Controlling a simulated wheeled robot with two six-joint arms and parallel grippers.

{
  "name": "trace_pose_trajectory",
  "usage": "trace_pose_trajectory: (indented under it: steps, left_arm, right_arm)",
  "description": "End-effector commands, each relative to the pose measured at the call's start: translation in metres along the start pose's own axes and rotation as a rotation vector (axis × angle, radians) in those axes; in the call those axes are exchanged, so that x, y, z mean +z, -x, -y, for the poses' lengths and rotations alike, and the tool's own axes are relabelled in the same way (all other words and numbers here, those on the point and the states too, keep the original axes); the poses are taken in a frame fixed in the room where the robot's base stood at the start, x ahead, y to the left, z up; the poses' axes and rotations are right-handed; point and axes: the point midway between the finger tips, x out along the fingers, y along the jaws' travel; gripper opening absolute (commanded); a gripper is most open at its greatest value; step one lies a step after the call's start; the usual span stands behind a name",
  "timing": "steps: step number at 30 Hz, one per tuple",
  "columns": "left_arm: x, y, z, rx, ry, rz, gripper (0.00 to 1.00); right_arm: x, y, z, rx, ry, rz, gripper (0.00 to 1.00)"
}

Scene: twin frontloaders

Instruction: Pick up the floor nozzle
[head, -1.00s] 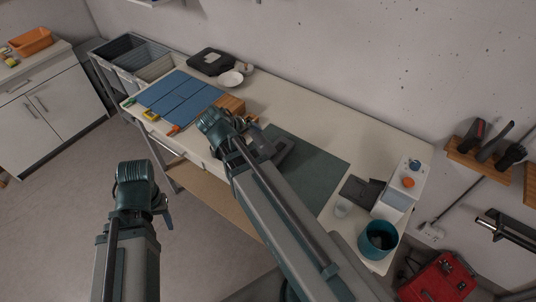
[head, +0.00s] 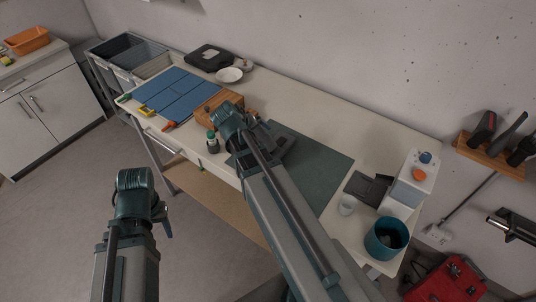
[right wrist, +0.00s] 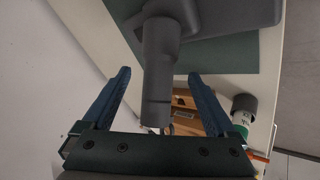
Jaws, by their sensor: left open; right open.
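The floor nozzle (right wrist: 222,14) is dark grey, with a wide head and a round neck. In the right wrist view its neck runs between the two open blue fingers of my right gripper (right wrist: 158,75), with a gap on each side. In the head view the nozzle (head: 284,147) lies on the green mat (head: 318,165), partly hidden by my right arm. My right gripper (head: 250,122) is over the bench beside it. My left gripper (head: 160,212) is open and empty, out over the floor in front of the bench.
A green-and-white bottle (head: 212,143) and a wooden block or box (head: 217,103) stand close to my right gripper. Blue panels (head: 178,92) lie at the left of the bench.

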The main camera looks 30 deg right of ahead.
Motion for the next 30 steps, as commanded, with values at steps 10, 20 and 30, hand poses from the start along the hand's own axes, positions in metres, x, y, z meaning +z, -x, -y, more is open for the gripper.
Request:
trace_pose_trajectory:
  steps: [10,20,30]
  left_arm:
    - [-0.002,-0.037,-0.004,0.0,0.001,0.0,0.52]
    - [-0.002,-0.035,-0.003,0.0,0.002,0.0,0.52]
    - [-0.002,-0.035,-0.003,0.0,0.001,0.0,0.52]
  right_arm:
    - [-0.001,-0.046,0.001,0.0,-0.001,0.0,0.92]
    - [-0.001,-0.045,-0.001,0.0,0.0,0.0,0.78]
    - [-0.001,-0.045,-0.001,0.0,0.0,0.0,0.17]
